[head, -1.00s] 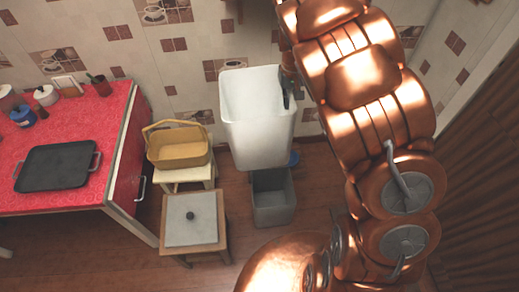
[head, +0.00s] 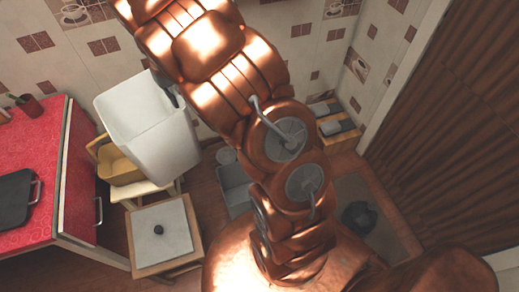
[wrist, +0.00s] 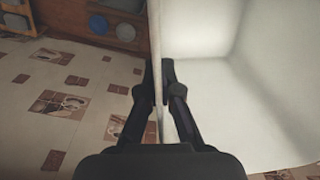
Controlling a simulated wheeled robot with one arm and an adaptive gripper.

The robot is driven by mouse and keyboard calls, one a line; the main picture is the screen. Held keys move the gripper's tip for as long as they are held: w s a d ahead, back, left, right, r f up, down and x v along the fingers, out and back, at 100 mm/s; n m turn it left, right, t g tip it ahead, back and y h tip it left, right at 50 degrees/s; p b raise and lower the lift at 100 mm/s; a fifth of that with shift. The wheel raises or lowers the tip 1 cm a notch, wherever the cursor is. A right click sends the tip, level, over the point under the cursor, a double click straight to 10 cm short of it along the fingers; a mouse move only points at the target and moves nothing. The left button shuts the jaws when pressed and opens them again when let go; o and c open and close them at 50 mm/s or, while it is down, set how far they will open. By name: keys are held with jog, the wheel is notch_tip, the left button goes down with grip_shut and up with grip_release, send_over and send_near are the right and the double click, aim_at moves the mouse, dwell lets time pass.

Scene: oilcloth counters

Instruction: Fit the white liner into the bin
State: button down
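The white liner (head: 150,125) is a tall, open-topped tub, held up in the air and tilted in the head view. My gripper (head: 174,94) is at its right rim, partly hidden by my arm. In the wrist view my gripper (wrist: 161,85) has one finger on each side of the liner's thin wall (wrist: 156,45) and is shut on it. The grey bin (head: 234,190) stands open on the floor, lower right of the liner and partly hidden by my arm. The liner is apart from the bin, in front of the yellow basket in the picture.
The yellow basket (head: 114,164) sits on a stool left of the bin. A low stool with a pale top (head: 163,232) stands in front. The red counter (head: 28,135) is at left with a black tray (head: 14,207). A floor mat (head: 365,190) lies right.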

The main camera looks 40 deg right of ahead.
jog(key=s+d+f+m+b, duration=0.1)
jog(key=s+d+f+b, duration=0.2)
jog(key=d+f+b, duration=0.5)
jog(key=s+d+f+m+b, duration=0.1)
jog(key=s+d+f+b, duration=0.3)
jog(key=d+f+b, duration=0.4)
jog(key=s+d+f+m+b, duration=0.1)
jog(key=s+d+f+b, duration=0.2)
jog(key=d+f+b, duration=0.5)
notch_tip(320, 180, down, 12)
jog(key=b, duration=1.1)
jog(key=shift+s+d+m, duration=0.2)
jog(key=shift+d+m, duration=0.15)
jog(key=shift+m, duration=0.05)
jog(key=shift+w+a+f+y+b, duration=0.1)
jog(key=shift+y+b, duration=0.2)
jog(key=shift+b, duration=0.05)
jog(key=shift+b, duration=0.6)
jog(key=shift+s, duration=0.2)
